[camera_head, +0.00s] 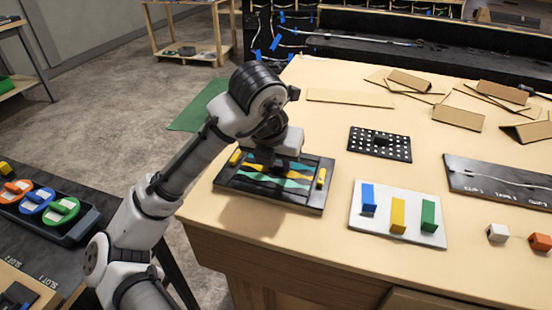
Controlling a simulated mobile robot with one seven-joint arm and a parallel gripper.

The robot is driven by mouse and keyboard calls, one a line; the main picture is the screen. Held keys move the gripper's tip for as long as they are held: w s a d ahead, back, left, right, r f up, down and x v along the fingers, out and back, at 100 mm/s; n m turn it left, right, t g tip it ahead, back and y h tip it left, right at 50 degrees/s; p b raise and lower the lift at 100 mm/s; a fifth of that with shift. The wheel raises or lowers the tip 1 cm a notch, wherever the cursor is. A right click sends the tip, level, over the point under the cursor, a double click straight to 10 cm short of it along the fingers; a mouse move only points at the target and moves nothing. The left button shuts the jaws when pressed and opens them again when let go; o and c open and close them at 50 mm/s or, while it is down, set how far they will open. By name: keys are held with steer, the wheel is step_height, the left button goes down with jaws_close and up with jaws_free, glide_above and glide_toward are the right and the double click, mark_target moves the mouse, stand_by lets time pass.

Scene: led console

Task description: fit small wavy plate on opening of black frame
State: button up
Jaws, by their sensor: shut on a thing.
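The black frame (232,183) lies flat on the near left part of the wooden table. Wavy teal, yellow and black bands show inside it, and a yellow block stands at each end. My gripper (266,161) points down over the middle of the frame, low and close to the bands. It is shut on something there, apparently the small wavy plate. The fingers and wrist hide most of the held piece. I cannot tell its outline from the bands below, or whether it touches the frame.
A white board (375,225) with blue, yellow and green blocks stands right of the frame. A black dotted board (399,151) lies behind it. Cardboard pieces (458,117) lie farther back. A tray (70,232) with round coloured pieces is at the left.

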steer(key=o, duration=1.1)
steer(key=shift+r, duration=0.1)
